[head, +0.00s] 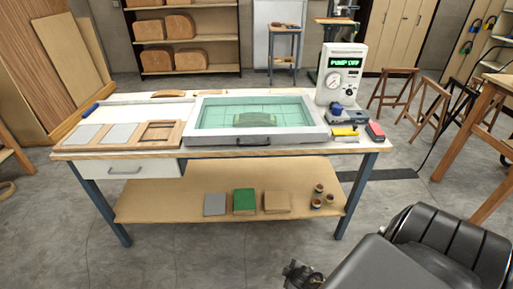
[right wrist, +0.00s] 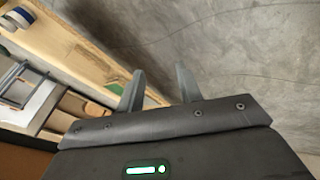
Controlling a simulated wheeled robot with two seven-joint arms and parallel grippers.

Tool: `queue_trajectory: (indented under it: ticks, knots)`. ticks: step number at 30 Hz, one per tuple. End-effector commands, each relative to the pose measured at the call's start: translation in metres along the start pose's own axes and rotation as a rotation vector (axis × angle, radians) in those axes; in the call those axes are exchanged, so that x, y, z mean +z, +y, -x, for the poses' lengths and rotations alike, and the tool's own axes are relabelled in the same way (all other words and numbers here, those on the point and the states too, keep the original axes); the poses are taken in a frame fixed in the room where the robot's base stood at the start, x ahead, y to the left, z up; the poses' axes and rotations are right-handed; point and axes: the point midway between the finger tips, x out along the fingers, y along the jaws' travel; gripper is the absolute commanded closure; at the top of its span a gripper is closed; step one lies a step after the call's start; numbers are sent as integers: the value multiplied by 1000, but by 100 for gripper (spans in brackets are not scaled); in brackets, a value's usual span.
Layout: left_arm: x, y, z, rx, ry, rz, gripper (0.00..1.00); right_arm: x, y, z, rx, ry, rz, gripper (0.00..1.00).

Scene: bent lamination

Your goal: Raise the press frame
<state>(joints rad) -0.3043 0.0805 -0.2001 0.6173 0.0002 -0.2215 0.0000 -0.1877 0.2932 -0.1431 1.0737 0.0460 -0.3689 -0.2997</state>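The press frame (head: 207,136) is a pale grey rectangular frame around a translucent green sheet (head: 215,115). It lies flat on the workbench in the middle of the head view. A dark handle (head: 255,142) sits on its front edge. A curved form (head: 254,119) shows under the sheet. My right gripper (right wrist: 159,82) shows in the right wrist view with its two fingers apart and nothing between them. In the head view my right arm is at the lower right, in front of the bench and clear of the frame. My left gripper is in neither view.
A pump unit (head: 342,75) reading "PUMP OFF" stands at the bench's back right. A yellow block (head: 345,132) and a red-and-grey block (head: 375,132) lie near the front right corner. Wooden frames and grey panels (head: 120,132) lie at left. Stools (head: 393,88) stand right of the bench.

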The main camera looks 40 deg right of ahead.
Motion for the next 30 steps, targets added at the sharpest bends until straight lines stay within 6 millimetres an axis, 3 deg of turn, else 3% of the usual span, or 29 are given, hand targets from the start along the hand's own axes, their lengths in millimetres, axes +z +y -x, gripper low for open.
queue_trajectory:
  ticks: [1, 3, 6, 10, 12, 15, 18, 23, 30]
  knots:
    - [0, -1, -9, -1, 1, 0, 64, -40, 59, 2, 88, 69, 71, 64]
    - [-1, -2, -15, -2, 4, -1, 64, -93, 129, 21, 201, 145, 174, 64]
    - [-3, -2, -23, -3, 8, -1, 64, -161, 213, 67, 362, 234, 314, 64]
    - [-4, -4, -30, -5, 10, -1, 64, -229, 285, 139, 544, 317, 467, 64]
    - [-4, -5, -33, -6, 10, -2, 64, -254, 308, 174, 622, 346, 531, 64]
    - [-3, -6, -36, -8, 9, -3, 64, -276, 327, 210, 699, 371, 595, 64]
    - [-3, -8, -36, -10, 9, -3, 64, -288, 336, 231, 740, 383, 627, 64]
    - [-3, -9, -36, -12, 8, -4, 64, -291, 339, 238, 753, 386, 638, 64]
    - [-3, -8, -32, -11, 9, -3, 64, -305, 353, 221, 753, 385, 633, 64]
